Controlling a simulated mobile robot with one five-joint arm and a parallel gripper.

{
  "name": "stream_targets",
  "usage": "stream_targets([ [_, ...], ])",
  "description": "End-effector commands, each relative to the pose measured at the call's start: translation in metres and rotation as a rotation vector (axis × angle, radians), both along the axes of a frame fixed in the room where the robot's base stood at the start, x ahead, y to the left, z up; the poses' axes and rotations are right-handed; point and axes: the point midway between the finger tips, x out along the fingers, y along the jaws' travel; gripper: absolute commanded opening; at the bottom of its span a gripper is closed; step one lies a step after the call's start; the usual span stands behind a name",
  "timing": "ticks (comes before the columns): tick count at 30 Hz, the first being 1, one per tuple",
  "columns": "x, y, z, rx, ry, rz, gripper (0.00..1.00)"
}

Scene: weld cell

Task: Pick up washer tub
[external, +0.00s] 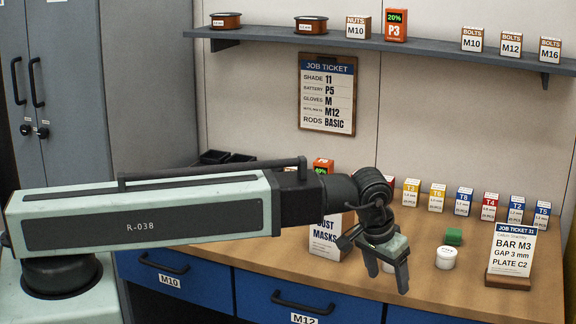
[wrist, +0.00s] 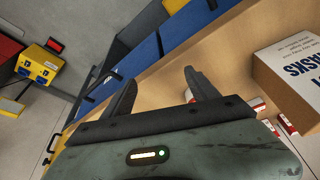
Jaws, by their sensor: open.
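A small white round tub (external: 446,258) stands upright on the wooden bench in the external view; its label is too small to read, so I cannot confirm that it is the washer tub. My gripper (external: 387,276) points down with its fingers apart and nothing between them. In the picture it is left of the tub, near the bench's front edge, and apart from it.
Several small labelled boxes (external: 464,201) line the back. A dust masks box (external: 327,238) stands left of my gripper, partly hidden by my arm.

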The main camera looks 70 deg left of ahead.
Motion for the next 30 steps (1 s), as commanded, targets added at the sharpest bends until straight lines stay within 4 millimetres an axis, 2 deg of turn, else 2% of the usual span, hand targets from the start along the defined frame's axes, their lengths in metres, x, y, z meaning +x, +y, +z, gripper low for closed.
stream_targets([
  [1,0.017,0.017,0.026,0.010,-0.045,0.079,0.68],
  [8,0.085,0.097,0.105,0.028,-0.313,0.452,0.68],
  [12,0.122,0.146,0.160,0.006,-0.498,0.646,0.68],
  [13,0.110,0.165,0.143,-0.003,-0.477,0.700,0.68],
  [15,0.087,0.203,0.124,-0.030,-0.417,0.819,0.68],
  [20,0.033,0.275,0.098,-0.097,-0.291,1.077,0.68],
  [23,-0.011,0.319,0.082,-0.153,-0.197,1.259,0.68],
  [24,-0.032,0.336,0.076,-0.181,-0.153,1.341,0.68],
  [27,-0.084,0.373,0.063,-0.260,-0.039,1.539,0.68],
  [30,-0.122,0.394,0.058,-0.331,0.048,1.691,0.68],
])
